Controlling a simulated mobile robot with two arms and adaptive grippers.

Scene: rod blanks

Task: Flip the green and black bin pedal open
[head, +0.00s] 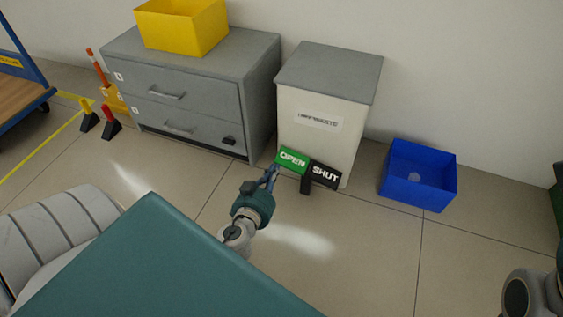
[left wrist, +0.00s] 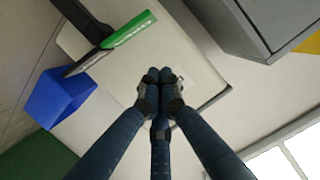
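The bin (head: 318,130) is a cream box with a grey lid (head: 330,70) lying flat on top. At its front foot is a rocker pedal on a short black post (head: 305,185). Its green OPEN half (head: 291,160) sits on the left, higher than the black SHUT half (head: 325,175) on the right. In the left wrist view, the green half (left wrist: 131,30) and black half (left wrist: 80,64) lie left of the fingers. My left gripper (head: 271,172) is just left of the green half; contact is unclear. Its fingertips (left wrist: 160,74) are together, with nothing visible between them. My right gripper is out of view.
A grey drawer cabinet (head: 190,90) with a yellow crate (head: 182,25) on top stands left of the bin. A blue bin (head: 418,176) sits on the floor to the right. Posts and a blue trolley (head: 25,75) are far left. The floor in front is clear.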

